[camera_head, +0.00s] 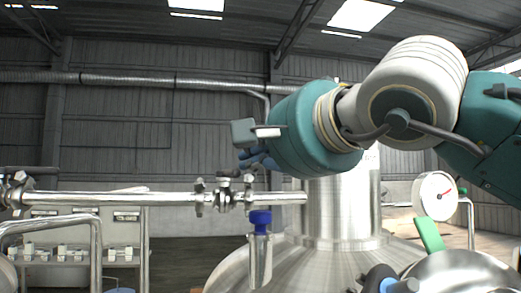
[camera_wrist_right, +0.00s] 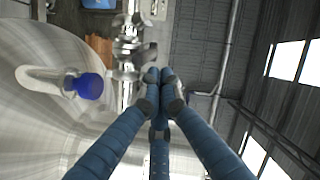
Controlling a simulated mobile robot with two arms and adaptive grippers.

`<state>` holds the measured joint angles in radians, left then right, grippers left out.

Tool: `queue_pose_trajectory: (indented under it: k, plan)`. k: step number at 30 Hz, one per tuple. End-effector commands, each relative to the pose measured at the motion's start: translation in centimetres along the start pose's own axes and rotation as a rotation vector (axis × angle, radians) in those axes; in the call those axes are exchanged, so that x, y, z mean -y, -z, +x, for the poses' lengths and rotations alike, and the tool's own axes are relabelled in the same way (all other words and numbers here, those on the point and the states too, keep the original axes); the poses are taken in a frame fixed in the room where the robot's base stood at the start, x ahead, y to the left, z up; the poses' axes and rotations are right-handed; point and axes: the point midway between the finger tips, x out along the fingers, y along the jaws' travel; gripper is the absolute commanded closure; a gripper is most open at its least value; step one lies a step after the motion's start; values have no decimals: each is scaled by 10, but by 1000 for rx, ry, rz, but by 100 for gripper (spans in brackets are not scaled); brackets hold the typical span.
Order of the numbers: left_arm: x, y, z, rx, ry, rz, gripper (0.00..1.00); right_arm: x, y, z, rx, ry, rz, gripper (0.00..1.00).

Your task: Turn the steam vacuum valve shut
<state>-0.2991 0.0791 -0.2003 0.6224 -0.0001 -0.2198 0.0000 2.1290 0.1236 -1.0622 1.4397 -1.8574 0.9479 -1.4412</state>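A steel valve (camera_head: 224,196) with clamps sits in the horizontal pipe left of the tank neck. I see no label that marks it as the steam vacuum valve. In the right wrist view the metal valve fittings (camera_wrist_right: 130,48) run up from the middle, beside my fingertips. My right gripper (camera_head: 257,160) is just above and right of this valve in the head view, partly hidden by my wrist. In the right wrist view the blue fingers (camera_wrist_right: 160,78) meet at their tips, with nothing visible between them. Contact with the valve cannot be told.
A blue-capped steel fitting (camera_head: 260,240) stands below the pipe, and its blue cap (camera_wrist_right: 88,86) shows in the wrist view. The steel tank (camera_head: 342,215), a dial gauge (camera_head: 434,196) and a green lever (camera_head: 430,235) are to the right. Pipe railings (camera_head: 95,250) stand at left.

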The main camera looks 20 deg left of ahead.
Motion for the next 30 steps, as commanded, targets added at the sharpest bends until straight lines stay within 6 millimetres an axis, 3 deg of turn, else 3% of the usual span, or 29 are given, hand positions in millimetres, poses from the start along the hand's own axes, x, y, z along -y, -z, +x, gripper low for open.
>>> queue_pose_trajectory:
  k: [7,13,23,26,30]
  plan:
    - [0,-8,1,12,0,0,60,0,-1,0,1,0,-1,100]
    - [1,-8,17,10,1,0,60,4,-20,3,0,1,-3,100]
    - [3,-2,15,0,4,0,60,8,-22,3,5,0,-2,100]
    - [3,-3,15,1,3,0,60,8,-21,-2,5,1,-1,100]
    - [2,-3,15,2,2,0,60,8,-20,-23,4,2,-3,100]
